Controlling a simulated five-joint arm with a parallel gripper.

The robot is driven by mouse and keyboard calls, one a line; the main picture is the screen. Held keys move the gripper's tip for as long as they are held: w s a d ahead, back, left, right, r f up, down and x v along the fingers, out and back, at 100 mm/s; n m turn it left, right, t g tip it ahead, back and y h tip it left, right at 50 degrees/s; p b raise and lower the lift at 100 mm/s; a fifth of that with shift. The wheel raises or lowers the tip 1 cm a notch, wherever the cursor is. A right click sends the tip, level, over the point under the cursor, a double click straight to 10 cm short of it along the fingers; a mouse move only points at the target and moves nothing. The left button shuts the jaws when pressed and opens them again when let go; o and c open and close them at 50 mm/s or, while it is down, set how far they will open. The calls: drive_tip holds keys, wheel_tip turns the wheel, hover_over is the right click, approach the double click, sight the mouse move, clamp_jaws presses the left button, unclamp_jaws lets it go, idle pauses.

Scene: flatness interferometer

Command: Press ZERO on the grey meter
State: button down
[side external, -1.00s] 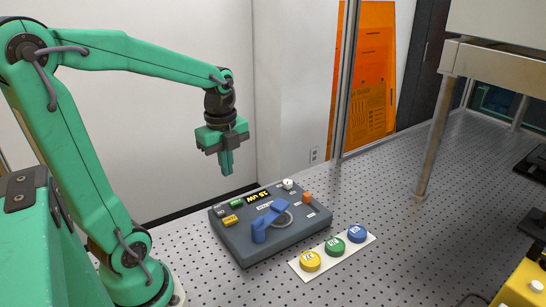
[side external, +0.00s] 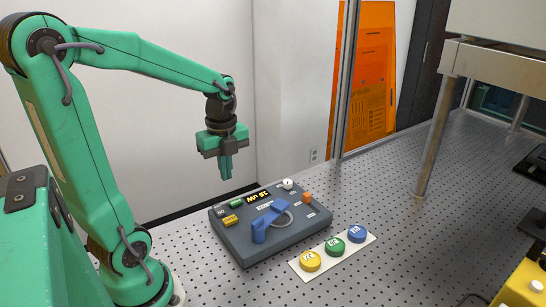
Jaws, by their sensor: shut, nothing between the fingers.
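The grey meter (side external: 240,240) lies on the perforated metal table, with a lit yellow display (side external: 264,196) on its top face. Along its far left side are a grey button (side external: 221,211), a green button (side external: 236,203) and a yellow button (side external: 230,220). An orange button (side external: 307,198) and a white knob (side external: 288,184) are toward its right. A blue handset-like piece (side external: 270,220) with a grey cable lies on top. The button labels are too small to read surely. My gripper (side external: 226,172) is shut and empty, pointing down in the air above the meter's far left edge, apart from it.
A white strip (side external: 322,260) with yellow (side external: 311,261), green (side external: 335,247) and blue (side external: 357,234) round pieces lies right of the meter. A metal post (side external: 436,135) stands farther right. A yellow block (side external: 522,285) is at lower right. The table (side external: 400,230) between is clear.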

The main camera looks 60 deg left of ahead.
sight(230, 219)
wheel_tip(230, 219, down, 13)
drive_tip(key=shift+r, duration=0.1)
idle(0.6)
idle(0.3)
drive_tip(key=shift+f, duration=0.35)
drive_tip(key=shift+s+f, duration=0.1)
drive_tip(key=shift+f, duration=0.6)
drive_tip(key=shift+r, duration=0.1)
wheel_tip(230, 219, up, 14)
drive_tip(key=shift+w+r, duration=0.25)
drive_tip(key=shift+w, duration=0.05)
idle(0.8)
